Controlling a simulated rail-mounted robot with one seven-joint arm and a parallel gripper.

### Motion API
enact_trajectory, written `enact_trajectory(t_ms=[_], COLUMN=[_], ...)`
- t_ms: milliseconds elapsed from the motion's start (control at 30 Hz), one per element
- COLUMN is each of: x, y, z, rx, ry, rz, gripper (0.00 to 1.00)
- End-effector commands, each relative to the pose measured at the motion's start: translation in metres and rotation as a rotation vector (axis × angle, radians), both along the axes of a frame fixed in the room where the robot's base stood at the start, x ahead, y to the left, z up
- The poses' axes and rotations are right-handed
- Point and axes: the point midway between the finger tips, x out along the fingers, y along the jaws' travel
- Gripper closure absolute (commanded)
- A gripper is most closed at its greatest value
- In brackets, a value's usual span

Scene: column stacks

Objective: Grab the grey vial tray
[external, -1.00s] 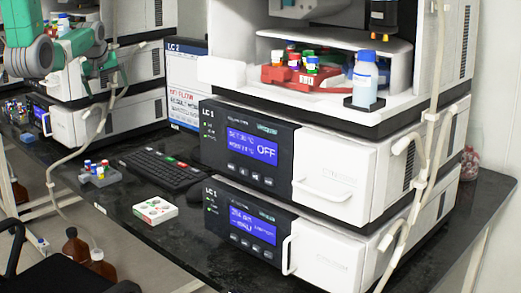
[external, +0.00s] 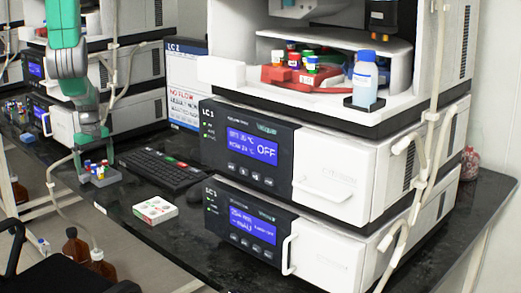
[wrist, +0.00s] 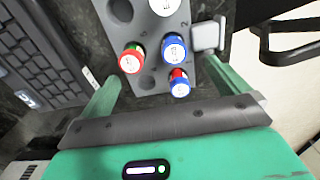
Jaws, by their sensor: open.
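The grey vial tray (external: 103,180) stands on the dark bench left of the keyboard in the external view, with several red- and blue-capped vials in it. In the wrist view the tray (wrist: 150,85) lies straight below my gripper (wrist: 162,78). One red-capped vial (wrist: 132,58) and two blue-capped vials (wrist: 174,49) show there, beside empty holes. My gripper (external: 92,160) is open over the tray, with one green finger toward each side of it. I cannot tell whether the fingers touch the tray. The tray's far end is cut off in the wrist view.
The keyboard (external: 163,170) lies right of the tray. A white box (external: 155,209) sits near the bench's front edge. A hose (external: 58,190) hangs left of the tray. A red tray of vials (external: 290,77) stands in the LC 1 unit. Brown bottles (external: 75,246) stand below the bench.

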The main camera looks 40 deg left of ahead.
Motion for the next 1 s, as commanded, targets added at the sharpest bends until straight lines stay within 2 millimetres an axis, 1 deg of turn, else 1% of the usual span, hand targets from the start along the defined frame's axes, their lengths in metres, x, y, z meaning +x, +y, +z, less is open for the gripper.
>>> enact_trajectory(t_ms=[33,100,300,367,400,467,533,833,1000], x=[0.0,0.0,0.0,0.0,0.0,0.0,0.0,0.0,0.0], y=[0.0,0.0,0.0,0.0,0.0,0.0,0.0,0.0,0.0], z=[-0.007,-0.01,-0.01,-0.01,-0.01,-0.01,-0.01,-0.008,0.003], rx=[-0.001,0.001,0.001,0.001,0.001,0.001,0.001,0.002,0.001], ry=[0.001,0.0,0.0,0.0,0.0,0.0,0.0,-0.001,0.0], rz=[0.0,-0.001,-0.001,-0.001,-0.001,-0.001,-0.001,-0.001,-0.001], gripper=[0.0,0.0,0.0,0.12,0.2,0.31,0.45,0.46,0.46])
